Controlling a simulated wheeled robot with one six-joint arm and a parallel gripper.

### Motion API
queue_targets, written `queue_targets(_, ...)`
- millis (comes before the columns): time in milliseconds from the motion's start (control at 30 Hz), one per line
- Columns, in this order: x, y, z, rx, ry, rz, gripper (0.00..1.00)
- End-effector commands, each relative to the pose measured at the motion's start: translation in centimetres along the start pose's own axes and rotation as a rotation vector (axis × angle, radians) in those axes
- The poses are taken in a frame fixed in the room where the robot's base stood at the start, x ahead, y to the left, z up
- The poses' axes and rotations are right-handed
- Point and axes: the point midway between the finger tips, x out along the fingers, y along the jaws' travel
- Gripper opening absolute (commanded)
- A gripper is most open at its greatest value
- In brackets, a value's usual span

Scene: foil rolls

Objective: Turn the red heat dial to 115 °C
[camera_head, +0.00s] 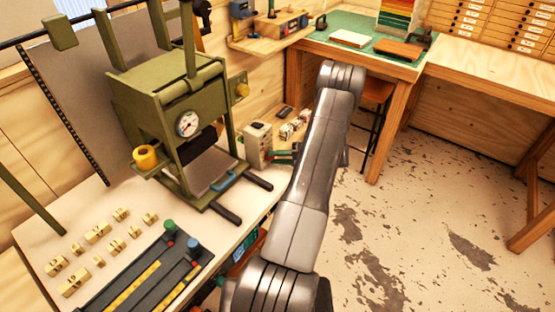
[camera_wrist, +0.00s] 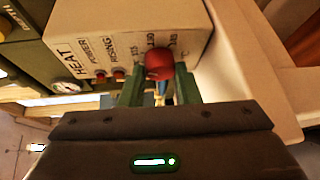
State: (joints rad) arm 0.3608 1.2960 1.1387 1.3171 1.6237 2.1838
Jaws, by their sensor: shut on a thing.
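The heat control box (camera_wrist: 110,30) is cream-coloured, with HEAT, POWER and RISING lettering in the wrist view. The red heat dial (camera_wrist: 159,63) is on its face, with scale numbers around it, partly covered and too small to read surely. My gripper (camera_wrist: 160,80) has its two green fingers on either side of the dial, shut on it. In the head view the box (camera_head: 257,145) stands on the bench beside the green press, and my gripper (camera_head: 282,154) is at its right side. The dial is hidden there.
The olive-green press (camera_head: 165,95) with a round gauge (camera_head: 187,123) stands left of the box. Brass type pieces (camera_head: 98,232) and dark trays (camera_head: 150,272) lie on the front bench. The floor at right is open.

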Motion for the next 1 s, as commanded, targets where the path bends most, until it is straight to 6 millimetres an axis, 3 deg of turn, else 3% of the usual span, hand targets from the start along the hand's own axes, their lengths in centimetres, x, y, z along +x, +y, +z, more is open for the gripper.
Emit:
queue_targets(700, -0.02, -0.02, 0.17, 0.061, 0.001, 0.035, 0.07)
queue_targets(733, -0.02, -0.02, 0.17, 0.061, 0.001, 0.035, 0.35)
queue_targets(800, -0.02, -0.03, 0.14, 0.061, 0.001, 0.035, 0.49)
queue_targets(1000, -0.01, -0.05, 0.08, 0.062, 0.003, 0.035, 0.51)
